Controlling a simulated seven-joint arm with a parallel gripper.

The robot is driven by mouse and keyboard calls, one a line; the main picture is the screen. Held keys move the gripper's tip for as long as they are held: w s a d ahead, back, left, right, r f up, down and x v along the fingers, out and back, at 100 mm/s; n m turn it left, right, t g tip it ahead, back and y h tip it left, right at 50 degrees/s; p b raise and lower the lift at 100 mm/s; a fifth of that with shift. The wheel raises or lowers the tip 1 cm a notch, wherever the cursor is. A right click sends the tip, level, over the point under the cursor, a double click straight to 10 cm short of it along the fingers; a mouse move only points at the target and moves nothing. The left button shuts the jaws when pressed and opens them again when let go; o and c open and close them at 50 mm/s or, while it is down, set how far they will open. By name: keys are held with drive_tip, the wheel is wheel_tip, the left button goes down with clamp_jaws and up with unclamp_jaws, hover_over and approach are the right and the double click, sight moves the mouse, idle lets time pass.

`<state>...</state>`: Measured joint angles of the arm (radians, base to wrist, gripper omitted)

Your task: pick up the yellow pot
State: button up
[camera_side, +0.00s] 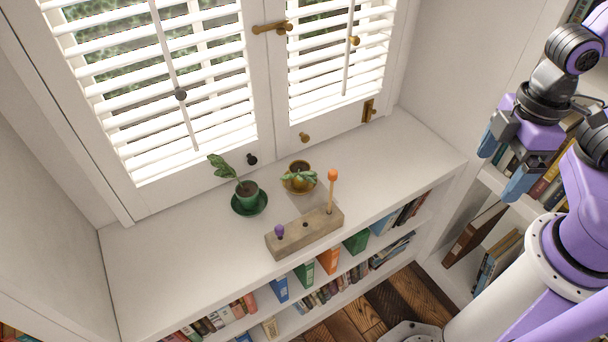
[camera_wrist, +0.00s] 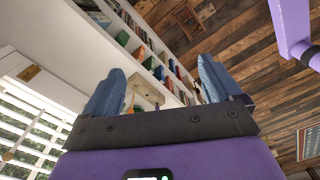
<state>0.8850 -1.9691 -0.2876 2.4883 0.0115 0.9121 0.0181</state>
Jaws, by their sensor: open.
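The yellow pot (camera_side: 299,187), a brownish-yellow pot with a leafy plant, stands upright on the white shelf top below the shuttered window in the side view. Leaves cover part of its rim. My gripper (camera_side: 504,163) is far to the right of it, beyond the shelf's right end, with its two blue fingers apart and nothing between them. The fingers also show spread in the wrist view (camera_wrist: 160,75). I cannot make out the yellow pot in the wrist view.
A green pot (camera_side: 247,190) with a plant stands on a green saucer left of the yellow pot. In front lies a wooden block (camera_side: 305,235) with a purple knob (camera_side: 279,231) and a tall orange-tipped peg (camera_side: 332,178). The shelf top's right part is clear.

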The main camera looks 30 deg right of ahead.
drive_tip(key=w+a+m+g, duration=0.1)
drive_tip(key=w+a+m, duration=0.65)
drive_tip(key=w, duration=0.25)
drive_tip(key=m+t+y, duration=0.1)
drive_tip(key=m+y, duration=0.3)
drive_tip(key=m, duration=1.9)
hover_over(299, 169)
drive_tip(key=w+d, duration=0.2)
drive_tip(key=d, duration=0.6)
wheel_tip(299, 169, down, 15)
drive_tip(key=x, duration=1.1)
drive_tip(key=shift+a+f, duration=0.25)
drive_tip(key=shift+a, duration=0.25)
drive_tip(key=shift+d+x, duration=0.1)
drive_tip(key=shift+x, duration=1.2)
drive_tip(key=shift+d+x, duration=0.15)
drive_tip(key=shift+x, duration=1.15)
drive_tip(key=shift+w+f, duration=0.1)
drive_tip(key=shift+w, duration=0.05)
drive_tip(key=c, duration=1.4)
drive_tip(key=shift+r, duration=6.55)
drive_tip(key=shift+c, duration=0.2)
